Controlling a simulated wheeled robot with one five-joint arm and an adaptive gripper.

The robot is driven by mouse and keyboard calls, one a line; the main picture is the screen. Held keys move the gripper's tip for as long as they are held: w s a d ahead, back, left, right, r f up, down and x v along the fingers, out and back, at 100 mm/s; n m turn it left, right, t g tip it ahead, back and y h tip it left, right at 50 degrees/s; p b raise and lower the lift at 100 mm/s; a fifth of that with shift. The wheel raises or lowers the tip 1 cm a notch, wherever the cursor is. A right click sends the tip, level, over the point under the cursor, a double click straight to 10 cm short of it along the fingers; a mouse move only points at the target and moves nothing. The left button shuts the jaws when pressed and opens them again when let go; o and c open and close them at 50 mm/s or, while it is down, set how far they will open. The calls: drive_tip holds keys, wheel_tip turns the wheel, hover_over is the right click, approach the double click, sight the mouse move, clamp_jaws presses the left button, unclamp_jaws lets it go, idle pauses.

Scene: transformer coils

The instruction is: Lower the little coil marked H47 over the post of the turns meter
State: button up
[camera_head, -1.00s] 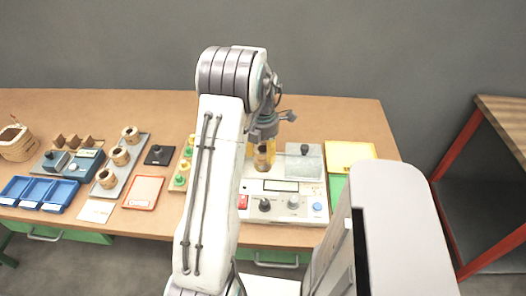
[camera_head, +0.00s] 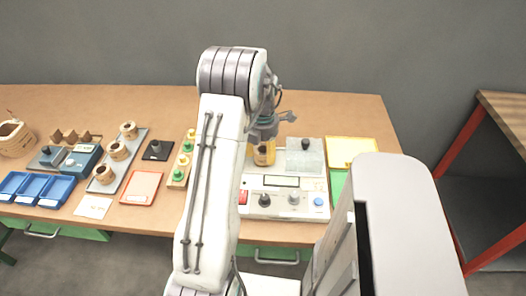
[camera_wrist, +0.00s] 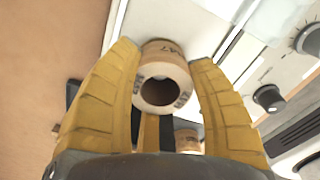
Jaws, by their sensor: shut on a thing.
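The little coil (camera_wrist: 165,80) is a tan ring with a dark bore, and part of its mark, "47", shows in the wrist view. My gripper (camera_wrist: 163,56) has yellow fingers shut on the coil from both sides. In the head view my gripper (camera_head: 264,148) hangs over the back left of the turns meter (camera_head: 285,207), a pale box with a display, knobs and a red switch. The meter's pale panel also shows in the wrist view (camera_wrist: 222,22). I cannot make out the post, and the gap between coil and meter cannot be told.
A grey block with a black knob (camera_head: 305,147) sits at the meter's back right. A strip with green and yellow pieces (camera_head: 177,180) lies left of it. Further left are a red-edged tray (camera_head: 141,187), a rack of coils (camera_head: 103,181) and blue bins (camera_head: 57,191).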

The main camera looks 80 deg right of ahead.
drive_tip(key=shift+f, duration=0.2)
drive_tip(key=o, duration=1.7)
drive_tip(key=shift+r, duration=0.15)
drive_tip(key=shift+w+r+p, duration=0.15)
drive_tip(key=shift+r+p, duration=1.75)
drive_tip(key=shift+r, duration=0.7)
drive_tip(key=shift+r+p, duration=0.85)
drive_tip(key=shift+r, duration=0.3)
